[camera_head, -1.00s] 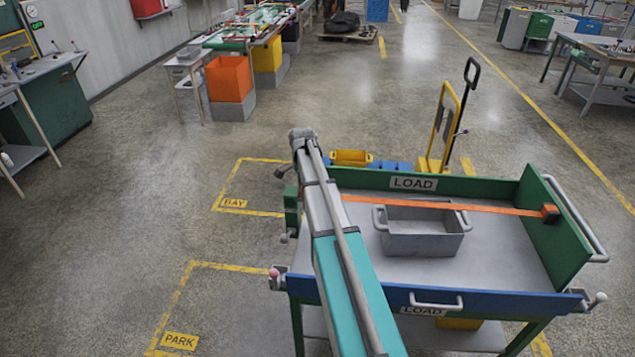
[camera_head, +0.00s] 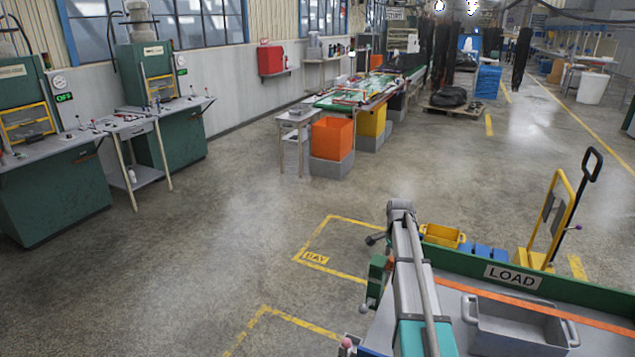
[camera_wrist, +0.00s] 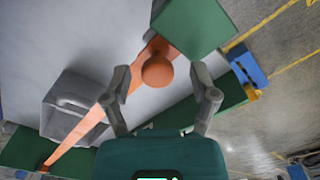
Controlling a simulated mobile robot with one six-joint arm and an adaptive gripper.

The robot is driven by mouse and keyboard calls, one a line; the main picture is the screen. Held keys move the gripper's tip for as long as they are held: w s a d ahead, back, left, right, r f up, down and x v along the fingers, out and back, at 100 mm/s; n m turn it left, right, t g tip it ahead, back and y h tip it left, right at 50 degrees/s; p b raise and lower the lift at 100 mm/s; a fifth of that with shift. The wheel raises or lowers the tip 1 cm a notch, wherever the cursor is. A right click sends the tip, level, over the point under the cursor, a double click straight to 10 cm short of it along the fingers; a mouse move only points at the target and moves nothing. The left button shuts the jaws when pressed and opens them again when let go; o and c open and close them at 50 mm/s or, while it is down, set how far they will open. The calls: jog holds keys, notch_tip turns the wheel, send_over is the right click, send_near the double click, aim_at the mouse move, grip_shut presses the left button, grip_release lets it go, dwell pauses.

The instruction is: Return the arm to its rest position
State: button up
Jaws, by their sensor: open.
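My gripper (camera_wrist: 160,78) is open in the wrist view, with its two grey fingers spread apart. Nothing is held between them. A round orange knob (camera_wrist: 157,71) on an orange strap (camera_wrist: 85,130) shows in the gap between the fingers; I cannot tell how far beyond them it is. In the head view my grey and teal arm (camera_head: 411,285) rises from the bottom edge beside the left end of the LOAD cart (camera_head: 470,264). My gripper cannot be made out there. The orange strap also crosses the cart in the head view (camera_head: 560,312).
Green machines (camera_head: 50,190) line the left wall. An orange bin (camera_head: 332,138) stands farther back. Dark hoses hang at the back. The marked floor left of the arm is clear.

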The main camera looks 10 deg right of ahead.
jog(key=s+a+n, duration=1.6)
jog(key=s+a, duration=0.7)
jog(key=a, duration=0.2)
jog(key=shift+a, duration=0.25)
jog(key=shift+d, duration=0.1)
